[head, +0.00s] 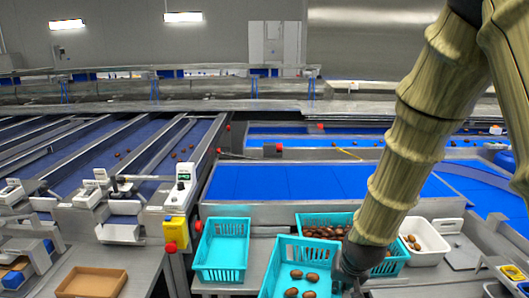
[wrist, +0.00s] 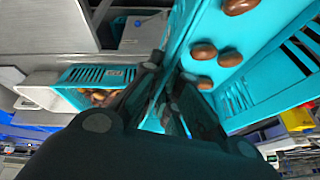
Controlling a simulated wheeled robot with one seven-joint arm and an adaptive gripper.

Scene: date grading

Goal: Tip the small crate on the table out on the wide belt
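The small crate (head: 282,245) is teal and slotted, with a few brown dates in it, at the bottom middle of the head view. In the wrist view its teal wall (wrist: 178,35) runs down between the fingers. My gripper (head: 350,275) is at the crate's right side; in the wrist view its dark fingers (wrist: 165,100) are closed on the wall from both sides. Whether the crate is clear of the table (head: 215,288) cannot be told. The wide blue belt (head: 280,182) lies behind the table, empty in its visible part.
An empty teal crate (head: 222,225) stands to the left. A teal crate full of dates (head: 310,217) stands behind, partly hidden by my arm. A white tub (head: 430,250) with some dates is at right. A yellow post with a red button (head: 175,230) stands left of the table.

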